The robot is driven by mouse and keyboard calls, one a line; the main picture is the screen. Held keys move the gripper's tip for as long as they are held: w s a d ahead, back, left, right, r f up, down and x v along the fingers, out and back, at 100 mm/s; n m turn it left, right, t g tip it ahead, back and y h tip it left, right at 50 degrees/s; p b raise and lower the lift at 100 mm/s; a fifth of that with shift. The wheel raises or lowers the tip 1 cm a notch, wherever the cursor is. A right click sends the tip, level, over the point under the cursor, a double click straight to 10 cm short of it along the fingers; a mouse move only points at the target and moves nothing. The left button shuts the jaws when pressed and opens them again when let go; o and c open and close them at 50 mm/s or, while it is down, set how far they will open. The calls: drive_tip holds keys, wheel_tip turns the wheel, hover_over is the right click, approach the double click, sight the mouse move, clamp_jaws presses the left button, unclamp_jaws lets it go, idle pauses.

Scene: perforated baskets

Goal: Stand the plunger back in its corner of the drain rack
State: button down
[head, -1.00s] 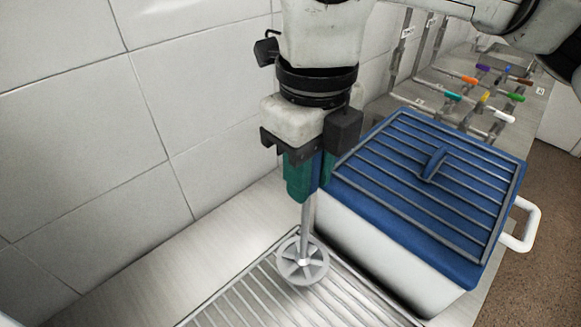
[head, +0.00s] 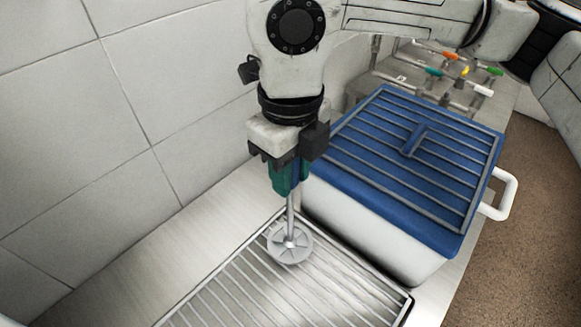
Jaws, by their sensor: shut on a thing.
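The plunger (head: 291,215) has a thin metal rod, a pale grey perforated disc (head: 289,243) at its lower end and a green upper part. My gripper (head: 289,172) is shut on the green part and holds the plunger nearly upright, disc down. The drain rack (head: 263,293) is a metal grid on the counter below. The disc appears over the rack's back corner, close to the blue-lidded box. I cannot tell whether the disc touches the bars.
A white box with a ribbed blue lid (head: 404,166) and a white side handle (head: 499,194) stands right of the rack. A tiled wall (head: 60,150) rises at left. Taps with coloured handles (head: 460,71) are behind. Bare counter (head: 130,270) lies left of the rack.

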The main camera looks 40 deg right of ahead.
drive_tip(key=c, duration=0.9)
unclamp_jaws()
drive_tip(key=shift+o, duration=0.2)
wheel_tip(320, 180, up, 12)
drive_tip(key=shift+r+b, duration=0.1)
drive_tip(key=shift+b, duration=0.2)
